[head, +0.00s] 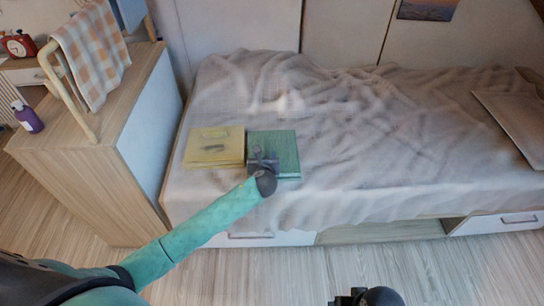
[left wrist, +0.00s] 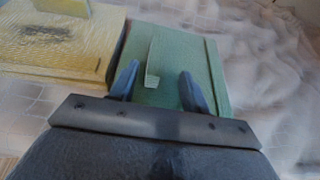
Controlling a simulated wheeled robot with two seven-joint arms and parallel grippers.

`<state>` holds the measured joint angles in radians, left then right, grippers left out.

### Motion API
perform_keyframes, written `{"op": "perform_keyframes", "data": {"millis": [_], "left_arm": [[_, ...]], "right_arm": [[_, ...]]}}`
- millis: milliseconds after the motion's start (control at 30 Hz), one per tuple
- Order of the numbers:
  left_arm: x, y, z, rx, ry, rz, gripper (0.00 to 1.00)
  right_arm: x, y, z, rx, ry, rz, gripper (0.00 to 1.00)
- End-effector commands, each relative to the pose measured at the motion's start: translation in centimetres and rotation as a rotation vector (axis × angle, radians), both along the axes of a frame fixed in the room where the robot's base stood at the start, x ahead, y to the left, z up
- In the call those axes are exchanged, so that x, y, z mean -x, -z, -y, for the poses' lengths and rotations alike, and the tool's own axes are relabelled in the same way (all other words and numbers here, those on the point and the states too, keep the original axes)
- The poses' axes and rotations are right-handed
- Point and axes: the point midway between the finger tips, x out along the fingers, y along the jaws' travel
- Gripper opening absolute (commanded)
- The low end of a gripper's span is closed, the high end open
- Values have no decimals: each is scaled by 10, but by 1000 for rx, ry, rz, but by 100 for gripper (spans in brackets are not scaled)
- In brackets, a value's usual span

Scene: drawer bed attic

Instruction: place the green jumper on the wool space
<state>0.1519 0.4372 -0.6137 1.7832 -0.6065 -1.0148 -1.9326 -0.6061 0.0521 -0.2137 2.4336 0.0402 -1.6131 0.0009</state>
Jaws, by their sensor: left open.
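A flat green rectangular thing (head: 280,145) lies on the bed's front left; I cannot tell surely whether it is the green jumper. In the left wrist view the green thing (left wrist: 195,55) has a raised pale strip (left wrist: 152,75) between my fingers. A yellow rectangular thing (head: 214,147) with dark marks lies directly left of it. No label shows which place is the wool space. My left gripper (head: 263,158) is open over the front part of the green thing, its fingers (left wrist: 160,85) apart with nothing clearly gripped. Only a dark part of my right gripper (head: 350,298) shows at the bottom edge.
A wooden cabinet (head: 95,150) stands left, with a purple bottle (head: 28,118) and a checked cloth (head: 92,52) on a rail.

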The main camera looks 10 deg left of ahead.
Motion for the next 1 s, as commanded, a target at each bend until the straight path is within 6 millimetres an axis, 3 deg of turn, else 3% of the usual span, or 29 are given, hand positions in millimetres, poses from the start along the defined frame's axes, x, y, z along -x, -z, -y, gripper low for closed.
{"op": "perform_keyframes", "data": {"millis": [600,900,1000], "left_arm": [[-58,26,-21,4,-2,-1,47],[-61,28,-22,4,-2,-1,47],[-61,28,-22,4,-2,-1,28]], "right_arm": [[8,-19,16,36,17,-44,69],[9,-19,16,36,20,-47,69],[9,-19,16,36,20,-47,69]]}}
